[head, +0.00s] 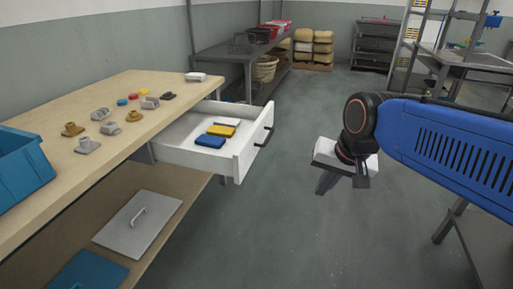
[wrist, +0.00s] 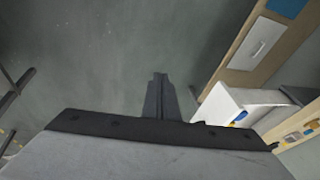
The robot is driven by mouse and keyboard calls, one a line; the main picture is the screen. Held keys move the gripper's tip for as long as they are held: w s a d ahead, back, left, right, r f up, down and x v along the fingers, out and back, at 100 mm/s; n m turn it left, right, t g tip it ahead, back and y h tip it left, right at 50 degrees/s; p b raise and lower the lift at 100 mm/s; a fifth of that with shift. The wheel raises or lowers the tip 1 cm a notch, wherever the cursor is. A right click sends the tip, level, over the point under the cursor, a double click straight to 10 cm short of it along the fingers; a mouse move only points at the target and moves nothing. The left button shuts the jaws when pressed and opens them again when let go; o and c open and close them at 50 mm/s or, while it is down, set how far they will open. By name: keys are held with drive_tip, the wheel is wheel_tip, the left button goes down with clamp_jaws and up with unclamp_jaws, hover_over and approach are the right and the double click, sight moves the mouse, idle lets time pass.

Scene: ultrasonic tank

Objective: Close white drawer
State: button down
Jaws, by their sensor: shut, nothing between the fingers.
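The white drawer (head: 238,152) sticks out from under the wooden workbench in the head view, pulled open. Its front has a dark bar handle (head: 264,136). A blue item (head: 210,141), a yellow item and a thin light item lie inside it. The drawer also shows at the right of the wrist view (wrist: 228,102). My gripper (head: 324,181) is to the right of the drawer front, apart from it, over open floor and pointing down. Its fingers (wrist: 160,80) are together and empty in the wrist view.
The workbench (head: 140,85) holds several small parts and a blue bin (head: 22,165). A grey lidded panel (head: 138,219) lies on its lower shelf. A dark metal shelf (head: 245,55) stands behind. The floor between drawer and gripper is clear.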

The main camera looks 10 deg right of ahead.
drive_tip(key=w+a+r+m+g+y, duration=0.1)
drive_tip(key=w+a+m+y, duration=0.1)
drive_tip(key=w+m, duration=0.9)
drive_tip(key=w+a+r+m+g+y, duration=0.1)
drive_tip(key=w+a+m, duration=0.1)
drive_tip(key=w+m, duration=0.95)
drive_tip(key=w+a+f+n, duration=0.4)
drive_tip(key=w+a+f, duration=0.2)
drive_tip(key=f, duration=0.3)
drive_tip(key=shift+w+a, duration=0.4)
drive_tip(key=shift+w, duration=0.4)
drive_tip(key=w+a, duration=0.5)
drive_tip(key=a, duration=0.4)
drive_tip(key=w+a, duration=0.6)
drive_tip(key=a, duration=0.4)
drive_tip(key=w+a, duration=0.5)
drive_tip(key=a, duration=0.5)
drive_tip(key=shift+w, duration=0.35)
drive_tip(key=shift+w+a+r, duration=0.1)
drive_tip(key=shift+w+a, duration=0.15)
drive_tip(key=shift+a, duration=0.2)
drive_tip(key=shift+w+r, duration=0.1)
